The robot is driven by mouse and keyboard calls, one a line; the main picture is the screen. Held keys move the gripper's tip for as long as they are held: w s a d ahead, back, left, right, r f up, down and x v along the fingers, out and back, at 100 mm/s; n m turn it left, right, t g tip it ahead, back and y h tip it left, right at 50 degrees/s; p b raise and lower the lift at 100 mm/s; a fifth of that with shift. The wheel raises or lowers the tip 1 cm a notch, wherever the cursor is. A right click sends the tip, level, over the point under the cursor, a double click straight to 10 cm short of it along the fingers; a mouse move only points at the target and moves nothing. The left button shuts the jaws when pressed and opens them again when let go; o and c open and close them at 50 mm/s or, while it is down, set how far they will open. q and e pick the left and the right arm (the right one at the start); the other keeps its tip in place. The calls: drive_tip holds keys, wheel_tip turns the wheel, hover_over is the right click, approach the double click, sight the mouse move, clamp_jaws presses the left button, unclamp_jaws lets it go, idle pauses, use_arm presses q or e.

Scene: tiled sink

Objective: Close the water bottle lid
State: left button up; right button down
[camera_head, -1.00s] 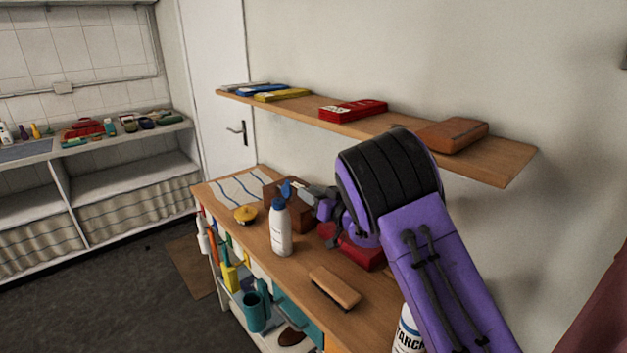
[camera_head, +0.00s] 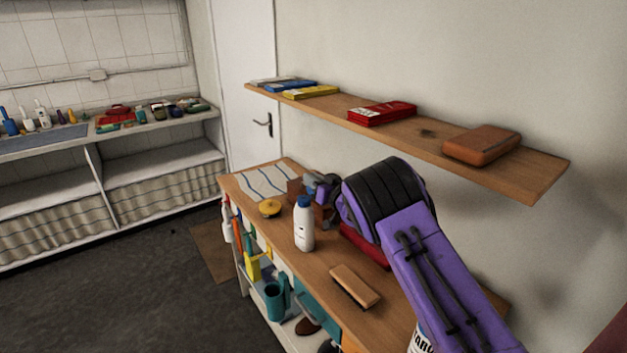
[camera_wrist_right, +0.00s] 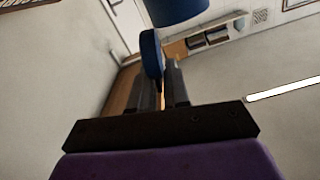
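The white water bottle (camera_head: 304,232) stands upright on the wooden counter. Its blue top (camera_head: 303,202) shows in the head view without a raised flap standing clear of it. In the right wrist view, a blue round lid (camera_wrist_right: 150,54) appears on edge at my fingertips, beside a larger blue cylinder (camera_wrist_right: 176,8). Whether the lid is fully down is unclear. My right gripper (camera_wrist_right: 162,82) has a narrow gap between its dark fingers and holds nothing I can make out. In the head view it is just right of and behind the bottle top. My left gripper is out of view.
A yellow round object (camera_head: 270,208) and a striped cloth (camera_head: 264,181) lie left of the bottle. A brush (camera_head: 355,285) lies in front. A brown box (camera_head: 295,190) and a red object (camera_head: 365,250) are close by. A wooden shelf (camera_head: 430,133) hangs above.

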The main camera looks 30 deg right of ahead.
drive_tip(key=a+n+b, duration=0.1)
drive_tip(key=n+b, duration=0.1)
drive_tip(key=shift+a+n+b, duration=0.1)
drive_tip(key=shift+n+b, duration=0.3)
drive_tip(key=shift+s+a+n+b, duration=0.1)
drive_tip(key=shift+a+n+b, duration=0.4)
drive_tip(key=shift+n+b, duration=0.55)
drive_tip(key=shift+s+a+n+b, duration=0.1)
drive_tip(key=shift+a+n+b, duration=0.35)
drive_tip(key=shift+n+b, duration=0.55)
drive_tip(key=c, duration=1.3)
unclamp_jaws()
drive_tip(key=shift+r, duration=0.1)
